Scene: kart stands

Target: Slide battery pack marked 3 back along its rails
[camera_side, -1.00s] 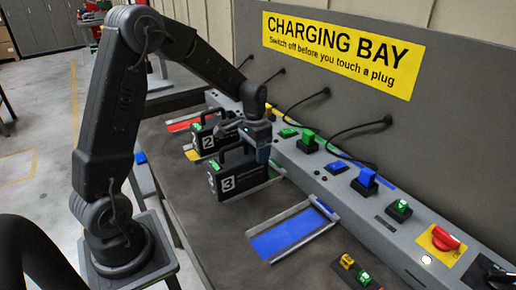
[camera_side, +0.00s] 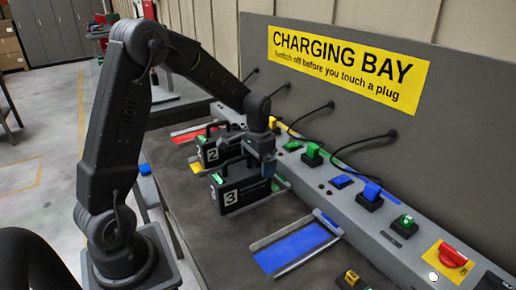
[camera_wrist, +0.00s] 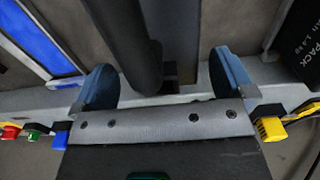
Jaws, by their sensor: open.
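Battery pack 3 (camera_side: 240,197), a black box with a white "3" and a green tab, stands upright on the bench in the green-marked bay. In the side view my gripper (camera_side: 264,170) is at the console end of this pack, low by its top. In the wrist view my gripper (camera_wrist: 165,82) is open, with its two blue fingers apart. A dark bar (camera_wrist: 130,40), seemingly part of pack 3, lies between the fingers, and I see no clear contact. The lower part of the rails under pack 3 is mostly hidden.
Pack 2 (camera_side: 212,154) stands just behind pack 3, close beside it. An empty blue bay (camera_side: 293,247) lies on the near side. The grey console (camera_side: 335,190) with plugs, cables and a red switch (camera_side: 453,256) runs along the wall side. Bench left of pack 3 is clear.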

